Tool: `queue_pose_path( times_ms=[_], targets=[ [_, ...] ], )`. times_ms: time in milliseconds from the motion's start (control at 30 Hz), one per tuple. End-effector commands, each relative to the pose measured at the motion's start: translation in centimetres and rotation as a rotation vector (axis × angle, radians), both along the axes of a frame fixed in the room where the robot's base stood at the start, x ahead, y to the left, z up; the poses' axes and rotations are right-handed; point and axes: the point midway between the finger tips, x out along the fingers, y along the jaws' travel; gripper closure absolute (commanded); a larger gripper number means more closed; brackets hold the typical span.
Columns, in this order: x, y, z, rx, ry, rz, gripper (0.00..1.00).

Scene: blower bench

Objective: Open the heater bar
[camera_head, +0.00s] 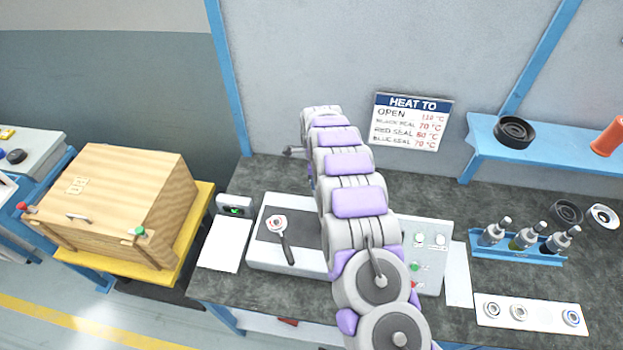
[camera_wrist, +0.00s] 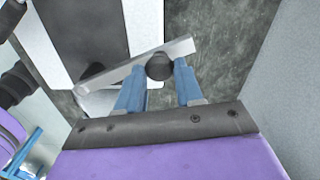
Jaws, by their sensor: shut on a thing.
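The heater bar (camera_wrist: 125,74) is a flat pale grey bar with a round black knob (camera_wrist: 158,66) near its right end in the wrist view. My gripper (camera_wrist: 160,75) has its two blue fingers on either side of the knob, shut on it. The bar runs slantwise over the white and dark top of the heater. In the head view, the heater (camera_head: 262,258) is a white unit with a dark plate on the bench. My arm hides its middle, and my gripper is hidden there. Only a small grey bar end (camera_head: 293,152) shows left of the arm.
A black-handled tool with a round head (camera_head: 283,240) lies on the heater's plate. A small display box (camera_head: 234,207) stands left of it. Bottles in a blue rack (camera_head: 518,250) and a white tray of rings (camera_head: 540,328) are right. A wooden crate (camera_head: 110,190) stands left.

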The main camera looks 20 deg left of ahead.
Motion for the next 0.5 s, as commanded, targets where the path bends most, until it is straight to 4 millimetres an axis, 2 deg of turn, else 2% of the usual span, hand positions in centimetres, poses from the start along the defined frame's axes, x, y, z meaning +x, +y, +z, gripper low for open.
queue_pose_path(
  times_ms=[467, 500],
  targets=[
    [0.35, 0.01, 0.25, 0.005, -0.009, -0.015, 1.00],
    [0.35, 0.01, 0.25, 0.005, -0.009, -0.015, 0.62]
  ],
)
